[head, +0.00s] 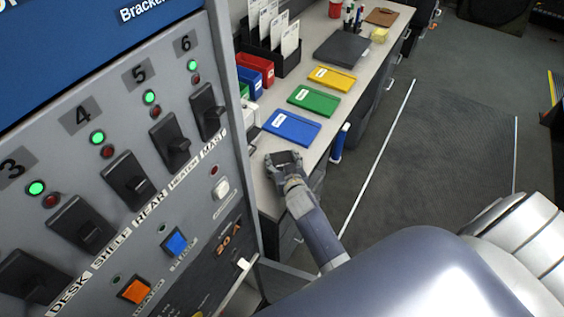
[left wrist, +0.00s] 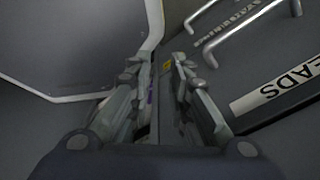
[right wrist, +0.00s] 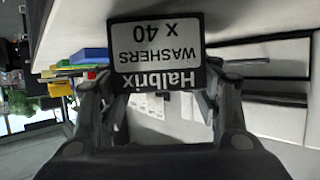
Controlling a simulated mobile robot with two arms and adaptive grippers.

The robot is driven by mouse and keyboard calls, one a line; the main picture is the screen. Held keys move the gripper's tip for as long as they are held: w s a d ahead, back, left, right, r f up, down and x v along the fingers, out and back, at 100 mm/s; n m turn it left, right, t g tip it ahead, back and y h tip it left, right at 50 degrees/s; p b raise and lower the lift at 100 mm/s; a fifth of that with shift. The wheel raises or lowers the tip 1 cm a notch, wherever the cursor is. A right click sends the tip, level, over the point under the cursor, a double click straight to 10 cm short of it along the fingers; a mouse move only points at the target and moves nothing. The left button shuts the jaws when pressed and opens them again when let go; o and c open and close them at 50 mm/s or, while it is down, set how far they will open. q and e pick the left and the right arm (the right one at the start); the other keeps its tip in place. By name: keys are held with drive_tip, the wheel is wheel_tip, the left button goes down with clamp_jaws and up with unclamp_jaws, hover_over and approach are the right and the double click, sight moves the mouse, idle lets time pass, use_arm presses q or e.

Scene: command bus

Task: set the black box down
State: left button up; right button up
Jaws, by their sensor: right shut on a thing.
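The black box (head: 284,158) is in my right gripper (head: 283,163), over the near part of the light counter (head: 268,192) in the head view. In the right wrist view the box (right wrist: 155,50) fills the gap between the right fingers (right wrist: 155,88). Its white label appears upside down and reads Halbrix, washers x 40. I cannot tell whether the box touches the counter. In the left wrist view my left gripper (left wrist: 164,65) has its fingertips apart with a narrow gap and nothing held. The left gripper is not seen in the head view.
Blue (head: 291,127), green (head: 314,100) and yellow (head: 332,78) books lie on the counter beyond the box, with a dark folder (head: 342,48) behind. A switch panel (head: 120,190) stands close on the left. Open floor (head: 430,150) lies right of the counter.

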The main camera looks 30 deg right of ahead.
drive_tip(key=shift+s+r, duration=0.15)
drive_tip(key=shift+a, duration=0.1)
drive_tip(key=o, duration=1.2)
drive_tip(key=shift+f, duration=0.25)
drive_tip(key=shift+r, duration=0.1)
drive_tip(key=shift+s+r, duration=0.15)
drive_tip(key=shift+r, duration=0.1)
drive_tip(key=v, duration=1.1)
drive_tip(key=shift+s+a+r, duration=0.1)
drive_tip(key=shift+s, duration=0.25)
